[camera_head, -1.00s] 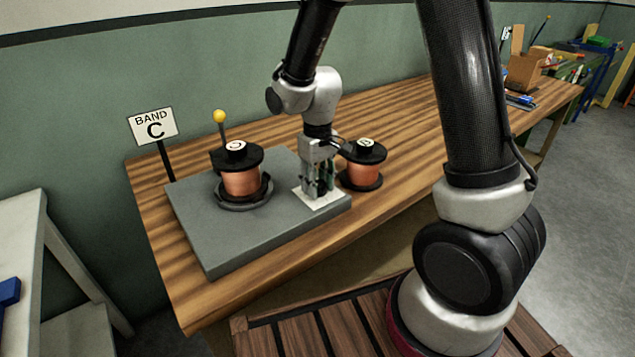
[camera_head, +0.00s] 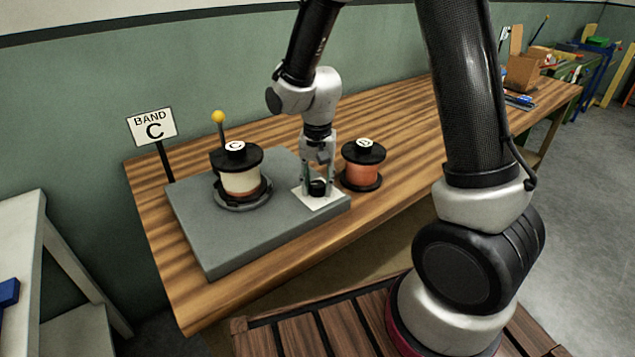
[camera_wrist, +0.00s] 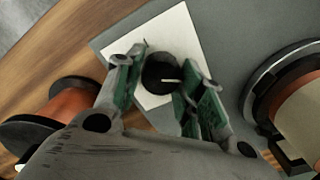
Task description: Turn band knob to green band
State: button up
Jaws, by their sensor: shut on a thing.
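The black band knob (camera_wrist: 160,72) stands on a white plate (camera_wrist: 183,35) at the right end of the grey base (camera_head: 210,240). A short white pointer line shows on its top in the wrist view, pointing right. My gripper (camera_head: 318,184) points down from above and is shut on the knob, with its green-padded fingers (camera_wrist: 160,88) on either side. I see no green band mark on the bare part of the plate; the fingers hide some of it. A spool (camera_head: 240,181) with a mostly cream winding sits on the base, left of the knob.
A second spool (camera_head: 362,172), copper coloured, stands on the wooden bench (camera_head: 420,140) close to the right of my gripper. A yellow-tipped lever (camera_head: 219,117) and a "BAND C" sign (camera_head: 153,126) are at the left. A cardboard box (camera_head: 522,72) is far back.

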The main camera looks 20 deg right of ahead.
aim_at(318, 184)
jog(key=shift+m, duration=0.5)
jog(key=o, duration=1)
notch_tip(318, 184, up, 12)
jog(key=shift+r, duration=0.1)
